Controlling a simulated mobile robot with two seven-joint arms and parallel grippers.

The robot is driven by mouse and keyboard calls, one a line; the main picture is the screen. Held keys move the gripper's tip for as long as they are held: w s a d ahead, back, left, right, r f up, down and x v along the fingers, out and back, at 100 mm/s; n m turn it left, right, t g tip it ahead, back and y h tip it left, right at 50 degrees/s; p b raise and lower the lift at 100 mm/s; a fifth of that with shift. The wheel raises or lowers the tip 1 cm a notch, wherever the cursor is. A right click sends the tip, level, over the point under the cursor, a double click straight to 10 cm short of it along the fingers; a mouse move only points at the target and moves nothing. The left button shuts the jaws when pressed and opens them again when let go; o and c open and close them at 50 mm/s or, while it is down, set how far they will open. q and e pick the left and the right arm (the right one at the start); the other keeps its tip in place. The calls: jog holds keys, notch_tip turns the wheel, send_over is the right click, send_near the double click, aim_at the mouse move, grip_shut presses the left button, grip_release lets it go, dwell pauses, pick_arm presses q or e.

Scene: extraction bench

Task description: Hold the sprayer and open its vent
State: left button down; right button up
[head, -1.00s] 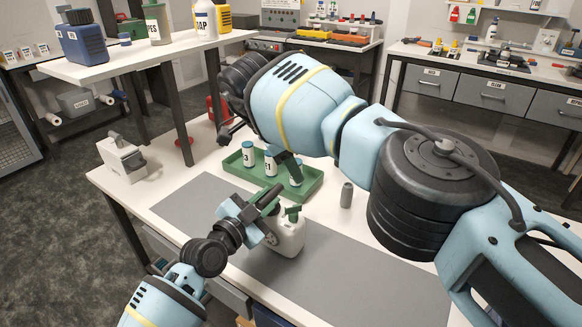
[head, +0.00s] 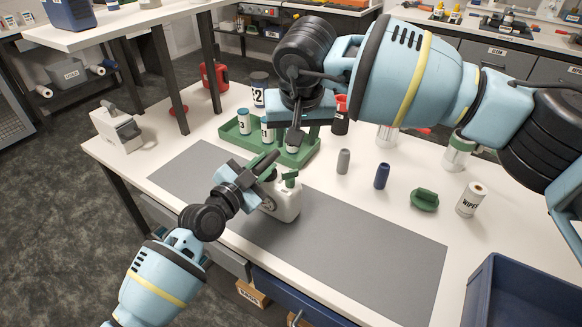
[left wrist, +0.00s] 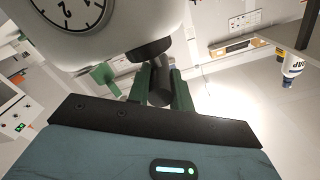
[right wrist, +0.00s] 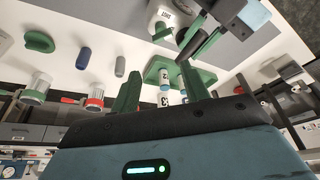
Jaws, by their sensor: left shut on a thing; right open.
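The sprayer (head: 288,203) is a white bottle with a green top, upright on the grey mat (head: 350,250). My left gripper (head: 268,165) is shut on it near its top, from the left. In the left wrist view, the left gripper's green fingers (left wrist: 160,88) close on a dark cylindrical part beside the white body (left wrist: 120,25), which carries a round dial. My right gripper (head: 296,135) is open and empty above the green tray, behind the sprayer. In the right wrist view its fingers (right wrist: 160,92) are apart, and the sprayer (right wrist: 168,18) is beyond them. I cannot make out the vent.
A green tray (head: 230,137) with white bottles is behind the sprayer. Grey (head: 343,161) and blue (head: 382,176) cylinders, a green object (head: 424,200) and a wipes roll (head: 470,199) stand right. A blue bin (head: 480,295) is at the front right. The mat's right half is clear.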

aim_at(290, 171)
jog(key=shift+s+d+r+n+y, duration=0.15)
jog(key=shift+s+n+y, duration=0.1)
jog(key=shift+s+n, duration=0.4)
jog(key=shift+s+d+r+n+y, duration=0.15)
jog(key=shift+s+n+y, duration=0.2)
jog(key=shift+n, duration=0.4)
jog(key=shift+a, duration=0.1)
jog(key=x, duration=1.2)
jog(key=shift+w, duration=0.15)
jog(key=shift+c, duration=0.3)
jog(key=c, duration=0.7)
jog(key=shift+o, duration=0.2)
